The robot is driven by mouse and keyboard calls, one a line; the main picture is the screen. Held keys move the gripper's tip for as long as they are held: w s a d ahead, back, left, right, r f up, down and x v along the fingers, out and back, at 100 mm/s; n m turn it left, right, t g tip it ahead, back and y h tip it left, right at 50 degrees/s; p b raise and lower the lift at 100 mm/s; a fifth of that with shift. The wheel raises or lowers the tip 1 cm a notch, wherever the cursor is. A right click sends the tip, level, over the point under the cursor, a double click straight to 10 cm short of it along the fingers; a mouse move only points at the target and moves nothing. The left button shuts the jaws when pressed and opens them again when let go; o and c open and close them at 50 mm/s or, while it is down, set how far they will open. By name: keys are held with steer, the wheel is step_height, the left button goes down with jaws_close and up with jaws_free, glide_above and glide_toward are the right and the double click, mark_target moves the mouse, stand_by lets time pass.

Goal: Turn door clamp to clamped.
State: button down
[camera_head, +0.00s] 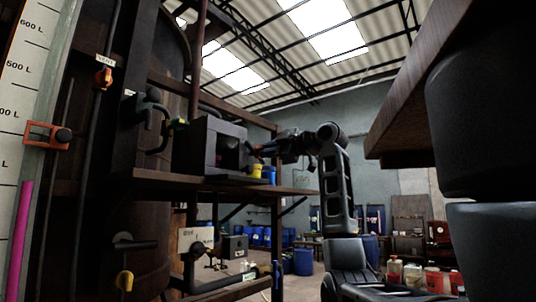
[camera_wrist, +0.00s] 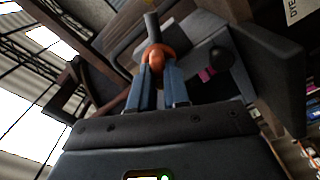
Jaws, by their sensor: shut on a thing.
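The door clamp (camera_wrist: 158,54) shows in the wrist view as an orange rounded grip with a dark grey bar running up from it. My gripper (camera_wrist: 159,72) is shut on the orange grip, one blue-grey finger on each side. In the head view my gripper (camera_head: 258,150) reaches left to the open front of a dark grey box (camera_head: 196,142) on a shelf. The clamp is too small there to make out its angle. A black round knob (camera_wrist: 221,59) with a magenta part sits right of the grip in the wrist view.
A yellow container (camera_head: 256,171) and a blue one (camera_head: 269,175) stand on the shelf (camera_head: 220,183) close below my gripper. A large vat (camera_head: 150,60) with pipes and valves stands left. A brown slab (camera_head: 420,90) overhangs at right.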

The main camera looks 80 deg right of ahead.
steer(key=n+b, duration=0.1)
steer(key=n, duration=0.4)
steer(key=shift+f+n, duration=0.15)
steer(key=shift+n, duration=0.25)
stand_by(0.4)
steer(key=c, duration=1.1)
jaws_free()
steer(key=b+v, duration=0.2)
steer(key=v, duration=0.5)
steer(key=shift+s+a, duration=0.2)
steer(key=shift+s, duration=0.15)
